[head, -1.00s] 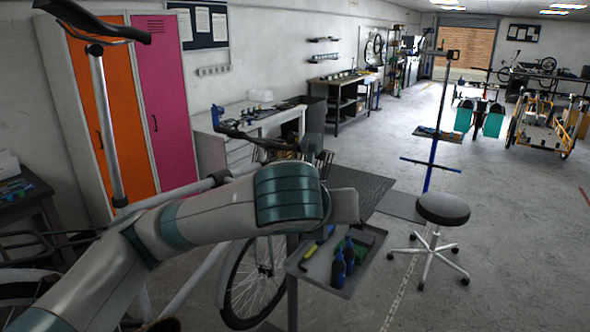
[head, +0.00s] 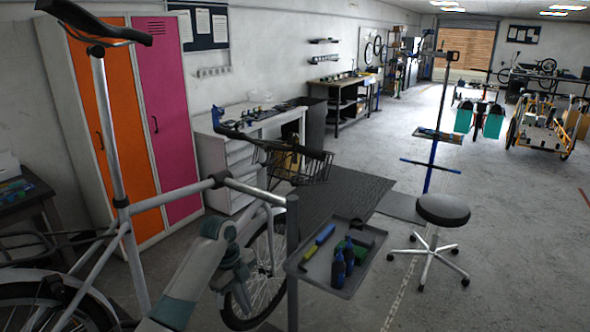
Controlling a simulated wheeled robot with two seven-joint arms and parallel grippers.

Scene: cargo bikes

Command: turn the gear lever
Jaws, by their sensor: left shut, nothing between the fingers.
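A silver bike (head: 165,198) stands at the left, with its black saddle at the upper left. Its dark handlebar (head: 270,143) is in the middle, with a grip at each end. I cannot make out the gear lever on it; it is too small or hidden. My left arm comes up from the bottom edge and bends by the bike's frame, below the handlebar. My left gripper (head: 243,298) is low beside the front wheel, apart from the handlebar; it is shut and empty, its fingertips small and hard to see. My right gripper is out of view.
A tool tray (head: 345,285) on a post holds dark bottles and tools, right of the front wheel. A wire basket (head: 312,172) is at the bike's front. A black stool (head: 442,210) and a blue repair stand (head: 434,150) are farther right. The floor between tray and stool is clear.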

